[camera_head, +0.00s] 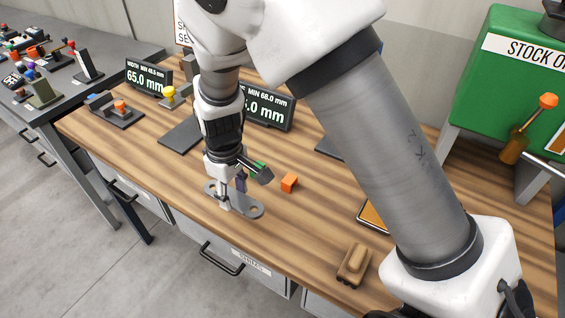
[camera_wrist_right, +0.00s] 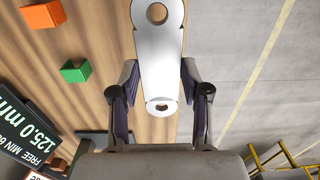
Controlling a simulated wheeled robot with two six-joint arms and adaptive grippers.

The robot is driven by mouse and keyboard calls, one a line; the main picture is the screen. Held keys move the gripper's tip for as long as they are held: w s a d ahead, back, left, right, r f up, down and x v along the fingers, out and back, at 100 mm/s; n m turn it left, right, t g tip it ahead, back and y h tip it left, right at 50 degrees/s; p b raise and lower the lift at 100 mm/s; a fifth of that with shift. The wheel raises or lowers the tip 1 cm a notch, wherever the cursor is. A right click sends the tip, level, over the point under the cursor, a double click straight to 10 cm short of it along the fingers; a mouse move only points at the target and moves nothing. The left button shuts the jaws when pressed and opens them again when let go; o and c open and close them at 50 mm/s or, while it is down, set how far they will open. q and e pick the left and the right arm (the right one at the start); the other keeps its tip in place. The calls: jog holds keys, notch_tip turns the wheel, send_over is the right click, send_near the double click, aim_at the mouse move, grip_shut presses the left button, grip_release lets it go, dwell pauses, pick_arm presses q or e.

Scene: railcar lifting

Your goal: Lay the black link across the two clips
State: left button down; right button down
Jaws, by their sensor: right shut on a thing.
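My right gripper (camera_head: 232,193) is shut on a flat link (camera_head: 251,211) with rounded ends and holes, near the front edge of the bench. The link looks grey in the head view and silvery in the right wrist view (camera_wrist_right: 158,55), not black. There it lies lengthwise between the two fingers (camera_wrist_right: 160,78), its far end reaching past them. I cannot tell whether it touches the bench top. I cannot make out the two clips with certainty; the arm hides part of the bench. My left gripper is not in view.
An orange block (camera_head: 289,183) and a green block (camera_wrist_right: 75,72) lie beside the gripper on the wooden bench (camera_head: 310,235). Displays (camera_head: 148,76) and small fixtures (camera_head: 116,112) stand behind. A brown brush-like object (camera_head: 354,264) lies at front right; a green box (camera_head: 500,75) stands right.

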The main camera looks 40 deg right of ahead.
jog(key=shift+w+d, duration=0.25)
jog(key=shift+d, duration=0.05)
jog(key=w+d+f+p, duration=0.1)
jog(key=d+p, duration=0.1)
jog(key=d, duration=0.2)
jog(key=w+d+f+p, duration=0.2)
jog(key=d, duration=0.3)
jog(key=w+d+f+p, duration=0.2)
jog(key=d+p, duration=0.1)
jog(key=d, duration=0.2)
jog(key=shift+w, duration=0.25)
jog(key=shift+w+f, duration=0.1)
jog(key=shift+f, duration=0.1)
jog(key=shift+f+b, duration=0.2)
jog(key=shift+b, duration=0.1)
jog(key=c, duration=0.5)
grip_release()
jog(key=shift+c, duration=0.2)
